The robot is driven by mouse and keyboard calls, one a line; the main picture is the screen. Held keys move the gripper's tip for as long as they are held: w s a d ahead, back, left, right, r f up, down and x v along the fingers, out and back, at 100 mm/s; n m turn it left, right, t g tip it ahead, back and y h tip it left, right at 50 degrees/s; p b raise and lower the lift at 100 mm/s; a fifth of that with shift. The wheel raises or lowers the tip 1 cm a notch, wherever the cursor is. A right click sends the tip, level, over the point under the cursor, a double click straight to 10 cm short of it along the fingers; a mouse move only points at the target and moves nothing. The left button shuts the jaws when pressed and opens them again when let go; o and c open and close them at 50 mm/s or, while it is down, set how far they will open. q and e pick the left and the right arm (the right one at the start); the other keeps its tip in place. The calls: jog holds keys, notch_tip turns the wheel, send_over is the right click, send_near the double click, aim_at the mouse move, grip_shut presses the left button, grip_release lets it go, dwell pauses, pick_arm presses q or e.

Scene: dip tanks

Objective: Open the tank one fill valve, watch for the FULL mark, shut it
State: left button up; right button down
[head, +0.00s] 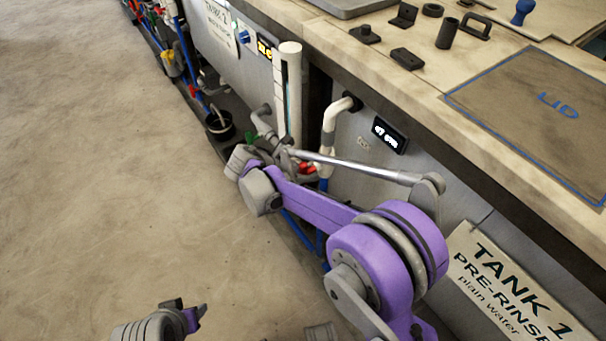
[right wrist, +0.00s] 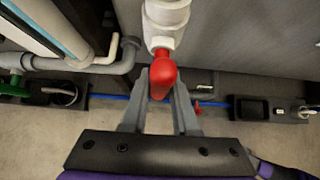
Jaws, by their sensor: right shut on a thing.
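The red valve handle (right wrist: 161,78) sits under a white pipe fitting (right wrist: 165,20) in the right wrist view. My right gripper (right wrist: 160,92) is shut on it, one grey finger on each side. In the head view the red handle (head: 306,169) is partly hidden by my right gripper (head: 292,160). The white pipe (head: 331,125) comes out of the tank one front (head: 365,175). A tall white sight gauge (head: 287,90) with a blue-green strip stands left of it; no FULL mark is readable. My left gripper (head: 190,318) is at the bottom edge, over the floor; its jaws are unclear.
A "TANK 1 PRE-RINSE plain water" sign (head: 510,290) hangs on the front. A small lit display (head: 390,135) is hard to read. The bench top (head: 400,50) holds a lid outline (head: 530,105) and several dark parts. A black bucket (head: 220,127) stands by the pipes. The floor at left is clear.

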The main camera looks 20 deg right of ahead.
dwell(0.4)
jog(key=c, duration=0.7)
grip_release()
jog(key=p+v, duration=0.1)
jog(key=v, duration=1)
jog(key=shift+d+p, duration=0.1)
jog(key=shift+p, duration=0.25)
